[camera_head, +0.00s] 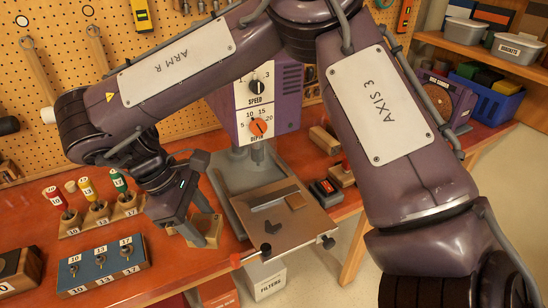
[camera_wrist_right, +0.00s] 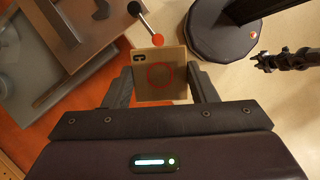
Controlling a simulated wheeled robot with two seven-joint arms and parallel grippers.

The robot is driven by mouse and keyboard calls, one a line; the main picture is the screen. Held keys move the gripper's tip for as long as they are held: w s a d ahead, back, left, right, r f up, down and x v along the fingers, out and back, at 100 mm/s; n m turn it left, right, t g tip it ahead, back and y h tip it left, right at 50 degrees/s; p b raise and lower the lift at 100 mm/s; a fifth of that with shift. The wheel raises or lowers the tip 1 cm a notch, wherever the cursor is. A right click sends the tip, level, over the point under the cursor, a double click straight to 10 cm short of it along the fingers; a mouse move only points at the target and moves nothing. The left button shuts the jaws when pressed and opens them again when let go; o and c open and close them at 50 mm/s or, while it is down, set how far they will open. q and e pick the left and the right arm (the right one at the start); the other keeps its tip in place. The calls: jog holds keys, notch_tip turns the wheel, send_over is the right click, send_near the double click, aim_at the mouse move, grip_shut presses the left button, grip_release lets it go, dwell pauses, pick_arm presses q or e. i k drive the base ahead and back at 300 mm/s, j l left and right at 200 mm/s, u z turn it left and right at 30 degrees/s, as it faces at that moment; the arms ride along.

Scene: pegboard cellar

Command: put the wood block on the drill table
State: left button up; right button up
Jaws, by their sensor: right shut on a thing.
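The wood block (camera_head: 209,229) is pale, with a dark marking and a red ring on the face seen in the right wrist view (camera_wrist_right: 160,76). My right gripper (camera_head: 196,232) is shut on it, with one finger on each side in the right wrist view (camera_wrist_right: 161,87). The block is just left of the drill table (camera_head: 310,222), apart from its plate in the picture; its height above the bench is hard to tell. The drill table is a flat brown-grey plate bearing a fence strip and a dark angled piece. My left gripper is not in view.
A handle with a red knob (camera_head: 236,260) sticks out at the table's front left. The purple drill head (camera_head: 258,105) stands above its back. A blue numbered rack (camera_head: 108,268) and a rack of colored-handled tools (camera_head: 98,218) are left of the block.

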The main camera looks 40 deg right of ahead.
aim_at(279, 213)
jog(key=z, duration=0.9)
jog(key=i+l+z, duration=0.2)
jog(key=z, duration=0.2)
jog(key=i+l+z, duration=0.15)
jog(key=i+z, duration=0.2)
